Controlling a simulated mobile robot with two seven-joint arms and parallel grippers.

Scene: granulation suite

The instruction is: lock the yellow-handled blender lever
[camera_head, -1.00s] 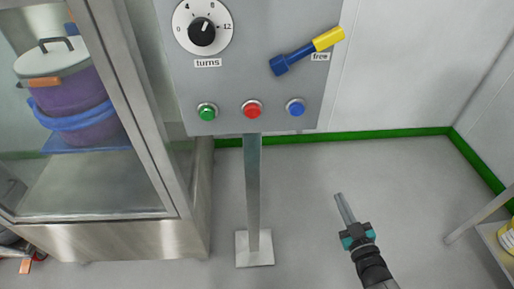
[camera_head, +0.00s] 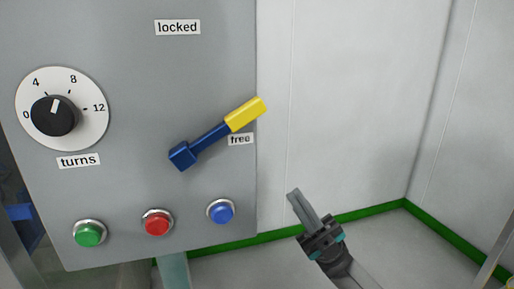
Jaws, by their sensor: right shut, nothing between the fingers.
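The blender lever is a blue arm with a yellow handle (camera_head: 246,114). Its blue pivot block (camera_head: 183,155) sits on the grey control panel (camera_head: 130,190). The lever tilts up to the right, with its handle just above the "free" label (camera_head: 241,140). The "locked" label (camera_head: 178,27) is higher on the panel, above the pivot. My right gripper (camera_head: 294,193) is shut and empty, below and to the right of the handle and apart from it. My left gripper is not in view.
A "turns" dial (camera_head: 54,115) is on the panel's left. Green (camera_head: 89,234), red (camera_head: 157,222) and blue (camera_head: 221,211) buttons line its lower edge.

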